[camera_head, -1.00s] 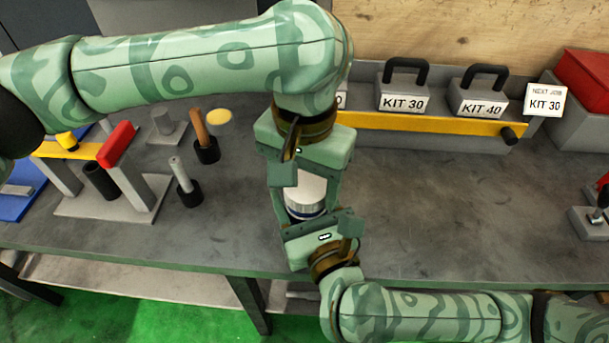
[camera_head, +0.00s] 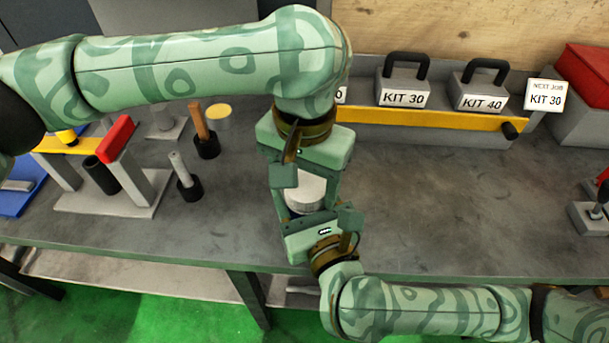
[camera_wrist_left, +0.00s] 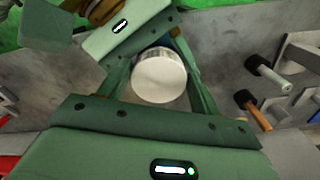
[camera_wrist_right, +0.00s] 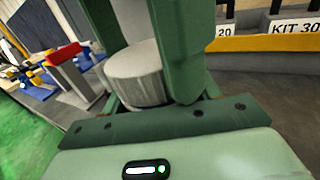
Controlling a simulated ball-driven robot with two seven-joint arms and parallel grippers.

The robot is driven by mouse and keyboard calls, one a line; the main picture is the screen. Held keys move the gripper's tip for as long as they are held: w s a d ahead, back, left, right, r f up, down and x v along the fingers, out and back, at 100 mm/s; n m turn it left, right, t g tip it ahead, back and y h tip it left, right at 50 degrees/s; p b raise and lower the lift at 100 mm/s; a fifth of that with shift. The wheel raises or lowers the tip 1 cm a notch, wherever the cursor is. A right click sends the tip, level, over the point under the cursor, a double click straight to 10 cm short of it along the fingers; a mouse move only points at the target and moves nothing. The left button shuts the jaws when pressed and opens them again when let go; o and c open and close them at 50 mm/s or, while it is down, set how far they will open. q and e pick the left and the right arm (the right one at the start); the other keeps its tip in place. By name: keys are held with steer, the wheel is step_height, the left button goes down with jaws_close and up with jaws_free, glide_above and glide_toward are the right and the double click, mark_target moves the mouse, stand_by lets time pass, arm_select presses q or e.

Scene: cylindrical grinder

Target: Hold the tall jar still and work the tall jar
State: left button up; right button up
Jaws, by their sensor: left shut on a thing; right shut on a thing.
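The tall jar (camera_head: 306,192) stands between my two grippers above the grey bench, and its pale round top faces up. My left gripper (camera_head: 300,180) comes from the far side and is shut on the jar. My right gripper (camera_head: 315,208) comes from the near side and is shut on it too. The fingers hide most of the jar's body. The round top also shows between the fingers in the left wrist view (camera_wrist_left: 159,75) and in the right wrist view (camera_wrist_right: 135,73).
On the left stand a fixture with a red block (camera_head: 115,139) and several handled tools (camera_head: 186,178). At the back are a yellow rail (camera_head: 430,123) and kit weights (camera_head: 403,88). A sign (camera_head: 545,96) reads KIT 30.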

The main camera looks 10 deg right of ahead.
arm_select(q)
steer(key=shift+f, duration=0.25)
arm_select(e)
steer(key=shift+r, duration=0.3)
arm_select(q)
steer(key=shift+r, duration=0.15)
steer(key=o, duration=1)
steer(key=shift+c, duration=0.2)
arm_select(e)
jaws_close()
steer(key=shift+a, duration=0.1)
arm_select(q)
steer(key=shift+s, duration=0.15)
steer(key=shift+r, duration=2.35)
arm_select(e)
steer(key=shift+f, duration=0.2)
arm_select(q)
steer(key=shift+c, duration=0.5)
